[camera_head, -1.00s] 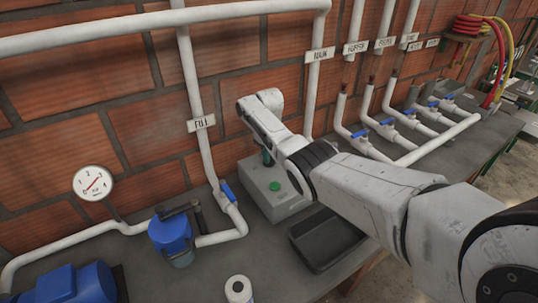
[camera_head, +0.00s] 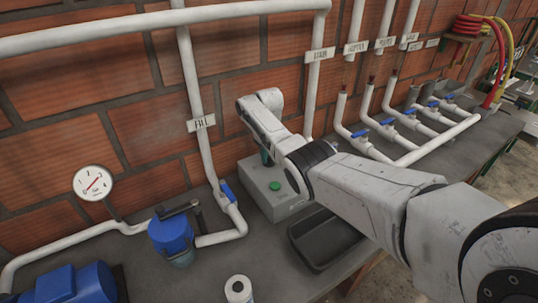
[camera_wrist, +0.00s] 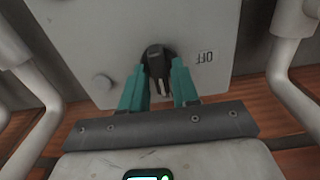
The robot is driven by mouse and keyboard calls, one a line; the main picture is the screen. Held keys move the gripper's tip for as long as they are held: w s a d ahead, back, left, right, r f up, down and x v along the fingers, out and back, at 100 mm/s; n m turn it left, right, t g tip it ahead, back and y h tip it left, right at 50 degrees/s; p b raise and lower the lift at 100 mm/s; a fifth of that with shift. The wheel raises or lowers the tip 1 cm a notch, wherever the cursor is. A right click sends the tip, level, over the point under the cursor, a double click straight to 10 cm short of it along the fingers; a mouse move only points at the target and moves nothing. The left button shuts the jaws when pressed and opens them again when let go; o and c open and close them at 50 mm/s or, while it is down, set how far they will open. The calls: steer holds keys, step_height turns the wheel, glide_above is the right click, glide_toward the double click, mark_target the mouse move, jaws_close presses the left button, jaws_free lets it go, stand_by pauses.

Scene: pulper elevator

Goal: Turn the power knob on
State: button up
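The black power knob (camera_wrist: 157,62) is on the face of a grey box, with the letters OFF upside down to its right in the wrist view. My gripper (camera_wrist: 159,70) has its two teal fingers apart, one on either side of the knob. The knob fills most of the space between them; whether the fingers press on it is hard to tell. My arm hides the knob there, and only a bit of teal finger shows.
A dark empty tray (camera_head: 325,240) lies in front of the box. A pipe with a blue valve handle (camera_head: 228,190) and a blue pump (camera_head: 170,235) stand to the left. More blue-handled valves (camera_head: 388,122) line the bench at right. Pipes flank the box in the wrist view.

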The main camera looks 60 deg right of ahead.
mark_target(269, 156)
steer(key=shift+o, duration=1)
step_height(269, 156, up, 11)
steer(key=shift+f+b, duration=0.15)
steer(key=shift+b, duration=0.25)
